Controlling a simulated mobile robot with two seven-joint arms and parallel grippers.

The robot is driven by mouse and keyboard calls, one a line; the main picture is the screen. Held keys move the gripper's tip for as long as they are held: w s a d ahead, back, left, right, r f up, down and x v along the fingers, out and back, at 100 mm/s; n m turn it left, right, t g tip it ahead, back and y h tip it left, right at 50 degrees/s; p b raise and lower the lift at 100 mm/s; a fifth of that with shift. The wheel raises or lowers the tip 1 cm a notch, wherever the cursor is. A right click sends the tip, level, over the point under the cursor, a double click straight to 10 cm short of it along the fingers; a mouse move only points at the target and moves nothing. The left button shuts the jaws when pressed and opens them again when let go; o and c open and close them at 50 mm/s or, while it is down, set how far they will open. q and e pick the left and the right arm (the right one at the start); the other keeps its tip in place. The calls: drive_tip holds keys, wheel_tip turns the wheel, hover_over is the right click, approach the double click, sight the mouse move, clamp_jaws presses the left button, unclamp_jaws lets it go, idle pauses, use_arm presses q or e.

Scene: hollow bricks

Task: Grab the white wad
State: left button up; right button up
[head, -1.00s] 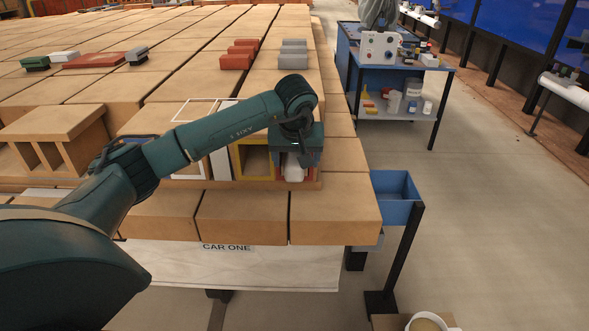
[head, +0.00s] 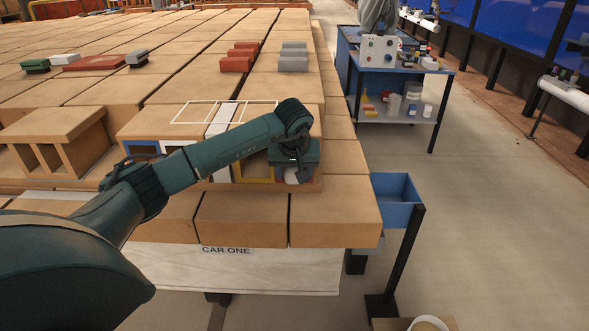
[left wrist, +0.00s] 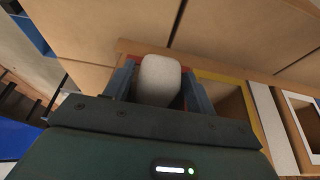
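The white wad (left wrist: 160,80) is a pale rounded block, seen between the two fingers of my left gripper (left wrist: 160,92) in the left wrist view. The fingers stand apart on either side of it, and I see no clear grip. In the head view my left gripper (head: 294,172) is at the front face of the hollow brick, at its right end. Only a small part of the wad (head: 291,178) shows there below the gripper. The wad is at the red-edged opening, most of which is hidden. My right gripper is not in view.
The yellow-edged opening (left wrist: 212,78) is beside the gripper, with a white strip (left wrist: 268,118) beyond it. Another hollow brick (head: 60,135) stands to the left. Small red (head: 236,64) and grey blocks (head: 293,64) lie behind. A blue bin (head: 396,190) is to the right.

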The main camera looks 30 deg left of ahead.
use_arm(q)
drive_tip(key=c, duration=0.7)
drive_tip(key=shift+r, duration=0.15)
